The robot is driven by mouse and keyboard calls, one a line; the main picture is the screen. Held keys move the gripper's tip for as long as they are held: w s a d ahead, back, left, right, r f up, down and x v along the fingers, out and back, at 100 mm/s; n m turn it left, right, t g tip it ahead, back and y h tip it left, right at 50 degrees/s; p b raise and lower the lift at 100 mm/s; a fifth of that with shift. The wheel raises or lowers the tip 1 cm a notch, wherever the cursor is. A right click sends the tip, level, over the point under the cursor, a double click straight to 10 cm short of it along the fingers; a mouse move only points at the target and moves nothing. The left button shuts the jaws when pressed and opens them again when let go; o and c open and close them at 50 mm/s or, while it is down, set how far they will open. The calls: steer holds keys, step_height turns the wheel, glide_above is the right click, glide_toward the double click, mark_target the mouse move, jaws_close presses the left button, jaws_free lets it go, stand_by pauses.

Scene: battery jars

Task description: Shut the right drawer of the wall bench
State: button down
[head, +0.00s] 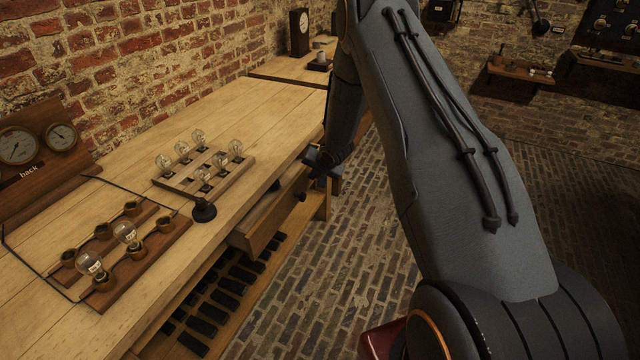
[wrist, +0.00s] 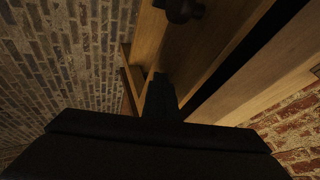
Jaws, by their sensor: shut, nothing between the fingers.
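The wall bench (head: 120,243) runs along the brick wall on the left in the head view. A wooden drawer (head: 262,230) with a dark round knob (head: 299,197) stands partly pulled out from under its top. In the wrist view the drawer front (wrist: 198,45) and knob (wrist: 182,8) show close up, with a dark gap between drawer and bench. My gripper (head: 318,164) is shut and empty at the far end of the drawer front. In the wrist view its fingertips (wrist: 158,82) are close to the wood; I cannot tell whether they touch.
A lamp rack (head: 205,172), a board with bulbs and cups (head: 120,250), and a black knob-like piece (head: 204,211) sit on the bench top. A lower shelf (head: 225,300) holds several dark blocks. The brick floor (head: 350,270) beside the bench is clear.

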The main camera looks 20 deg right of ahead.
mark_target(295, 196)
steer(key=shift+w+a+b, duration=0.3)
steer(key=shift+w+a, duration=1.3)
steer(key=shift+a, duration=0.15)
steer(key=shift+d, duration=0.1)
steer(key=s+d+r, duration=0.4)
steer(key=s+r, duration=0.4)
steer(key=s, duration=0.1)
steer(key=s+a+b, duration=0.6)
steer(key=s+b, duration=0.2)
steer(key=s, duration=0.3)
steer(key=x, duration=0.4)
steer(key=w+a+r+p+x, duration=0.1)
steer(key=x, duration=0.3)
steer(key=a+p+x, duration=0.1)
steer(key=x, duration=0.2)
steer(key=shift+w+f, duration=0.2)
steer(key=shift+w, duration=0.25)
steer(key=shift+w+a, duration=0.25)
